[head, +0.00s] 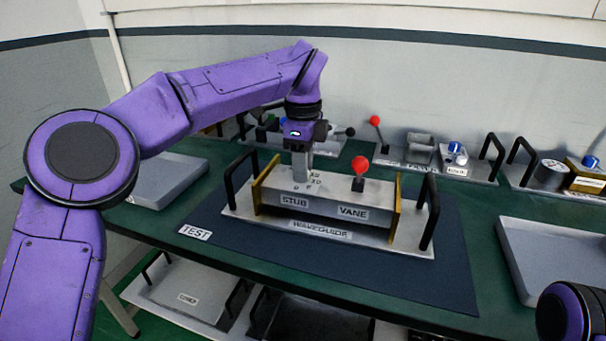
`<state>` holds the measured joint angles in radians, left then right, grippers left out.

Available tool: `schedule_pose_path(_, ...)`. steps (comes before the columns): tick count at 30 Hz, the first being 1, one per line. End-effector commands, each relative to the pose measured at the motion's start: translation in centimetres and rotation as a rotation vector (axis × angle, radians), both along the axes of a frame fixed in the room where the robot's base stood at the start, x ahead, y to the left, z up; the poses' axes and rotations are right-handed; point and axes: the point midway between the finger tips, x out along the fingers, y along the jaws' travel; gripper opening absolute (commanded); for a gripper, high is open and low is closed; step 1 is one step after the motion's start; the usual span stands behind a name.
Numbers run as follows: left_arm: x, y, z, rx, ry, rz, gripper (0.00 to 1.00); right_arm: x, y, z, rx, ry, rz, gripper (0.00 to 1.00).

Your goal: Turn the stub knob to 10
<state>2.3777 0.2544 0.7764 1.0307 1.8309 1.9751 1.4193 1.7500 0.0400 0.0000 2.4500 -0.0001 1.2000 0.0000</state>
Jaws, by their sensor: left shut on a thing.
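The waveguide unit (322,215) sits on the dark mat in the middle of the bench, with black handles at both ends. Its front carries the labels STUB and VANE. My left gripper (301,176) points down onto the top of the unit above the STUB label. It is shut on the stub knob, which the fingers hide. Small scale numbers (315,178) show just right of the fingers; the knob's setting cannot be read. The vane knob (360,165), with a red ball, stands upright to the right, apart from my gripper. My right gripper is not in view.
Grey trays stand at the left (165,182) and right (555,262) of the bench. Several labelled parts on handled plates (440,160) line the back. A shelf below holds more plates.

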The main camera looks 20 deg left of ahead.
Motion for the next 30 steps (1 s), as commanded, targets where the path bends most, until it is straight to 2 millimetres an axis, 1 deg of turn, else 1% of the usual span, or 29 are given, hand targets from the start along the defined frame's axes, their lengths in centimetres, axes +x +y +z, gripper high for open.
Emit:
schedule_pose_path(1, 0.1, 0.0, -0.3, 0.0, -0.003, 0.028, 0.05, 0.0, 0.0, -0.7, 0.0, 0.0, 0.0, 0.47)
schedule_pose_path(9, 0.1, 0.0, -0.1, 0.001, -0.002, 0.152, 0.05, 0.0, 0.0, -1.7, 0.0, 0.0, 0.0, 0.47)
schedule_pose_path(16, 0.1, 0.0, 0.0, 0.001, 0.0, 0.194, 0.05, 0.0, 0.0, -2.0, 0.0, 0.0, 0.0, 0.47)
schedule_pose_path(28, 0.1, 0.0, 0.0, 0.001, 0.0, 0.199, 0.05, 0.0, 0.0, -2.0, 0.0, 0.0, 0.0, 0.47)
schedule_pose_path(29, 0.1, 0.0, 0.0, 0.001, 0.0, 0.199, 0.38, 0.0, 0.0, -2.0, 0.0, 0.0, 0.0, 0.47)
schedule_pose_path(30, 0.1, 0.0, 0.0, 0.001, 0.0, 0.199, 0.51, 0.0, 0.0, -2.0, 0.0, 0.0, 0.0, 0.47)
